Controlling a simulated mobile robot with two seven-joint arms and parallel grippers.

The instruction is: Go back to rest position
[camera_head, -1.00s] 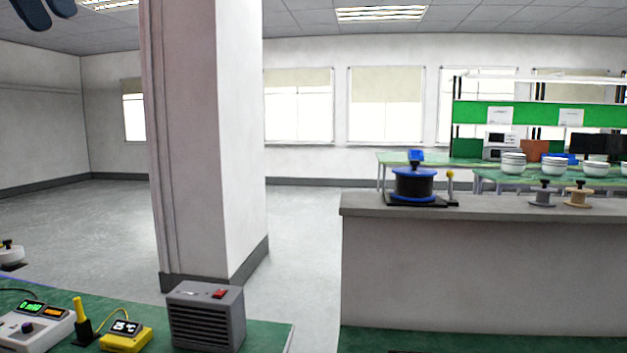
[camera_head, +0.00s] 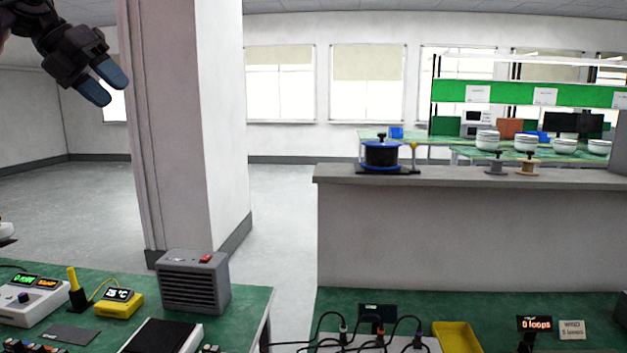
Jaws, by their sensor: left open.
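My left gripper (camera_head: 103,84) is at the upper left of the head view, raised well above the green bench. Its two blue fingertips are apart with nothing between them, so it is open and empty. My right gripper does not show.
The left green bench (camera_head: 245,318) bears a grey box with a red switch (camera_head: 195,281), a yellow meter (camera_head: 119,303) and a white instrument (camera_head: 33,299). A pillar (camera_head: 185,130) stands behind it. A yellow tray (camera_head: 457,337) lies on the right bench. A grey counter (camera_head: 460,230) bears a black-and-blue spool (camera_head: 381,154).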

